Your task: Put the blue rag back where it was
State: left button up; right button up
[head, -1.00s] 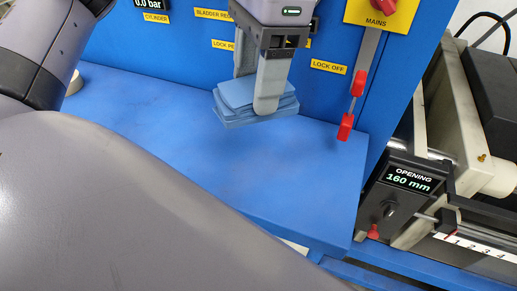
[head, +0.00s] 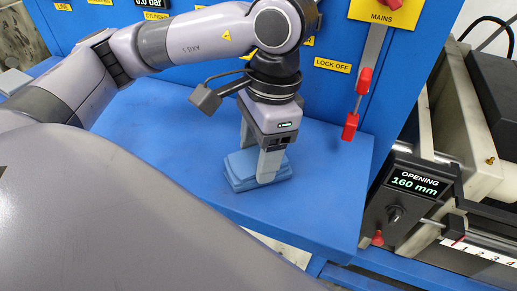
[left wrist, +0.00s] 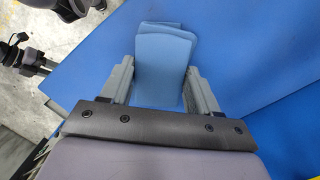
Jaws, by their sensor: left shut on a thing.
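The blue rag (head: 243,178) is a folded, layered light-blue cloth over the blue shelf top (head: 310,215), near its front edge. My left gripper (head: 258,165) points down and is shut on the rag, one finger on the near side. I cannot tell if the rag touches the shelf or hangs just above it. In the left wrist view the rag (left wrist: 162,50) sits between the two fingers of the left gripper (left wrist: 161,72). My right gripper is not in view.
Behind the shelf is a blue panel with a red MAINS switch (head: 383,5) and red-tipped lever (head: 356,105). At right stands a machine with an OPENING 160 mm display (head: 411,184). A grey item (head: 14,82) lies at far left. The shelf right of the rag is clear.

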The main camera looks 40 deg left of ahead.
pick_arm(q)
jog(key=shift+f, duration=0.1)
jog(key=shift+f+b, duration=0.2)
jog(key=shift+b, duration=0.1)
jog(key=o, duration=1.1)
jog(key=shift+r, duration=0.1)
jog(key=shift+r+p, duration=0.2)
jog(key=shift+p, duration=0.15)
jog(key=r, duration=0.4)
jog(key=w+r, duration=0.1)
jog(key=r, duration=0.3)
jog(key=d+r+p, duration=0.1)
jog(key=r, duration=0.2)
jog(key=shift+w+r, duration=0.25)
jog(key=shift+r, duration=0.15)
